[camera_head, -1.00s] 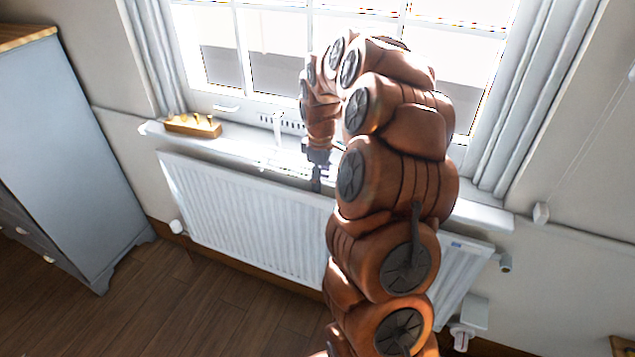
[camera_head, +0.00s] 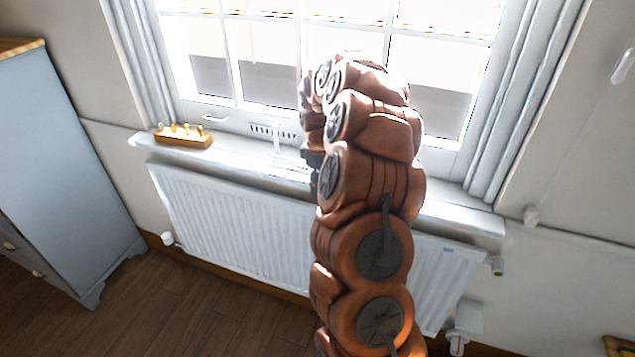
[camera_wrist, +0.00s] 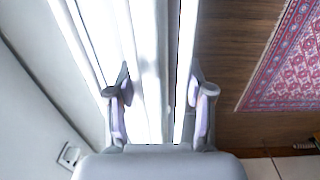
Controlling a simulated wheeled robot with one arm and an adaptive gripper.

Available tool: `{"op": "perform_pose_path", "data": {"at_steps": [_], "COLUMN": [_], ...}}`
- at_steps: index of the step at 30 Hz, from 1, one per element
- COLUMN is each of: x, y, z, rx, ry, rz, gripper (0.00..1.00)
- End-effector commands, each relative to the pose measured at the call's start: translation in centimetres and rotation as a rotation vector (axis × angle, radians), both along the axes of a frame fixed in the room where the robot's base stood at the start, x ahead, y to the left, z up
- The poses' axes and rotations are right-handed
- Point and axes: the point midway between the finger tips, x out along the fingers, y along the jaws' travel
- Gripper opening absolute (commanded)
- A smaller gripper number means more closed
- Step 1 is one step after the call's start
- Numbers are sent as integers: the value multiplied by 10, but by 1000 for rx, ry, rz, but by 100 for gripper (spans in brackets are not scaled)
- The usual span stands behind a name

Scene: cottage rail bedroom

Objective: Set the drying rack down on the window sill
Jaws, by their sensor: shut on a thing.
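A pale white rack-like piece with a thin upright (camera_head: 277,140) shows at the window sill (camera_head: 228,150), just left of my gripper (camera_head: 314,180). I take it for the drying rack; bright light blurs its outline, and I cannot tell whether it touches the sill. My gripper is at the sill's front edge, partly hidden behind my arm. In the wrist view the two fingers of my gripper (camera_wrist: 160,88) stand apart, shut on the rack, whose white parts merge with the bright bands between them.
A wooden block with several pegs (camera_head: 183,136) stands on the left of the sill. A white radiator (camera_head: 230,220) is below it. A grey cabinet (camera_head: 55,170) stands at the left. A patterned rug (camera_wrist: 285,65) lies on the wood floor.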

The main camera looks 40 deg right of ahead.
Motion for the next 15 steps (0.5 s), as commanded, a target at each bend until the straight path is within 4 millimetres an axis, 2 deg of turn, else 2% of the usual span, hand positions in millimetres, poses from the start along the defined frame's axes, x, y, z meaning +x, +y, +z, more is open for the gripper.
{"op": "perform_pose_path", "data": {"at_steps": [9,10,15], "x": [1,1,0], "y": [-1,-1,-1], "z": [0,0,0], "rx": [0,0,0], "ry": [-1,-1,-1], "rz": [0,0,-1], "gripper": [18,55,73]}}
